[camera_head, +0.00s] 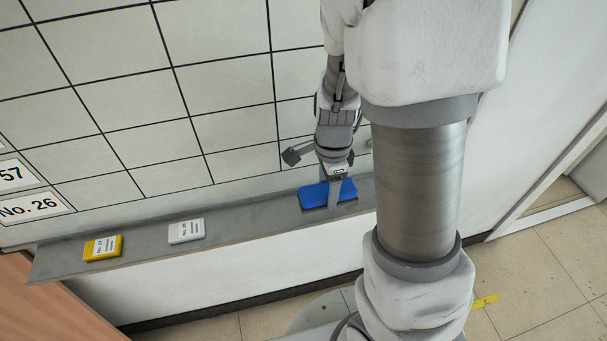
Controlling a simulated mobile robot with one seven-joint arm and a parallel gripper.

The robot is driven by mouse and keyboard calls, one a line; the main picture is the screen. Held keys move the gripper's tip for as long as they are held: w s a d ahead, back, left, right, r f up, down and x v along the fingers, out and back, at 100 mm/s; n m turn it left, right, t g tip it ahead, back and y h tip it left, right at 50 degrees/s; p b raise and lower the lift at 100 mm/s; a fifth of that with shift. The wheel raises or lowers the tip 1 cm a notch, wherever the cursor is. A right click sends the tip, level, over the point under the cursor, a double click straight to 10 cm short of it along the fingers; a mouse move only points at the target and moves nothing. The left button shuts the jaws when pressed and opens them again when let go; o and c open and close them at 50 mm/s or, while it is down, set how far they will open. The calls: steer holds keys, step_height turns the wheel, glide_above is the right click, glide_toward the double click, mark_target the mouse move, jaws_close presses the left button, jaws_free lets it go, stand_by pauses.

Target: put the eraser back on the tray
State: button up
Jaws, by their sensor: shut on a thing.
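The blue eraser (314,196) is at the right part of the grey tray (245,220), which is a narrow ledge along the bottom of the wall board. My gripper (334,197) comes down from above and is shut on the eraser, with one finger in front of it. The eraser looks level and at or just above the tray surface; I cannot tell whether it touches. The finger behind the eraser is hidden.
A yellow labelled block (103,248) and a white labelled block (186,231) lie on the tray to the left. The tray between the white block and the eraser is clear. The gridded board (150,105) rises right behind the tray. A brown surface (50,305) is at lower left.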

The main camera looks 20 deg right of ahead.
mark_target(311, 187)
steer(key=w+a+f, duration=0.2)
steer(key=w, duration=0.1)
steer(key=shift+w+a+f, duration=0.2)
steer(key=shift+a+f, duration=0.15)
steer(key=shift+a, duration=0.05)
steer(key=shift+f, duration=2)
steer(key=shift+f+b, duration=0.1)
steer(key=shift+b, duration=0.25)
steer(key=o, duration=0.9)
